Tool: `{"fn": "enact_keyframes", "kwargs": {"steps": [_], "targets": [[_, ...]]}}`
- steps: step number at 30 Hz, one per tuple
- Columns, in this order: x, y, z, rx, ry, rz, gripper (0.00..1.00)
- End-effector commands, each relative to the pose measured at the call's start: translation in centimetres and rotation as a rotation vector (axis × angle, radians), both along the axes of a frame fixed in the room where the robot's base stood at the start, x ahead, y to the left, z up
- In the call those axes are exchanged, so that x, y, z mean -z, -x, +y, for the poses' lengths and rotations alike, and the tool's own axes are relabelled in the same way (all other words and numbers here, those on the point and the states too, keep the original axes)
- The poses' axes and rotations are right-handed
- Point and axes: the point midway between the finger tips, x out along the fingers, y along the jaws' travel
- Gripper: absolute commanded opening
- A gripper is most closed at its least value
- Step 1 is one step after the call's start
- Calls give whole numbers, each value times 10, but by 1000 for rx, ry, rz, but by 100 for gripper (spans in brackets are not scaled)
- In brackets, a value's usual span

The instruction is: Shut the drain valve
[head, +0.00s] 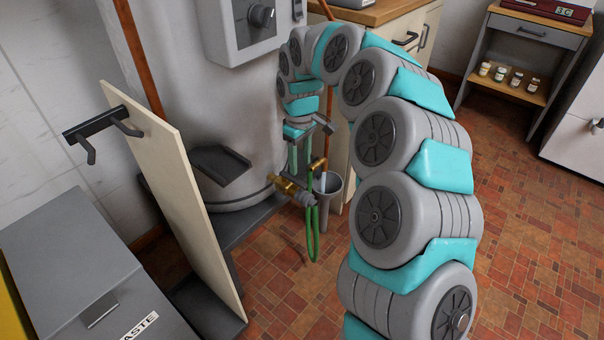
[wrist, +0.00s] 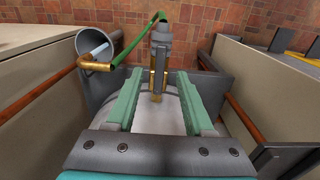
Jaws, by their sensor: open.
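The drain valve (head: 287,186) is a brass fitting low on the front of the large grey tank (head: 190,70). In the wrist view the brass valve (wrist: 158,80), with a grey end piece (wrist: 161,36), lies beyond and between my fingers. My gripper (head: 301,168) is open, pointing down just above the valve; its two green fingers also show in the wrist view (wrist: 159,85), apart with nothing held. Whether a finger touches the valve, and how its handle is turned, I cannot tell.
A green hose (head: 313,235) hangs beside the valve. A grey cup-like funnel (head: 328,200) and a copper pipe with a brass elbow (wrist: 95,66) stand close by. A cream panel (head: 185,200) and a grey waste bin (head: 70,265) are at left. Tiled floor is open at right.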

Motion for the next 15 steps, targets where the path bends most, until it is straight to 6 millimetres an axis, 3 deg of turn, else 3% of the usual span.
{"fn": "enact_keyframes", "kwargs": {"steps": [9, 15], "targets": [[48, 2, 0, -1, 1, 7, 52], [60, 1, 0, 0, -1, 1, 52]]}}
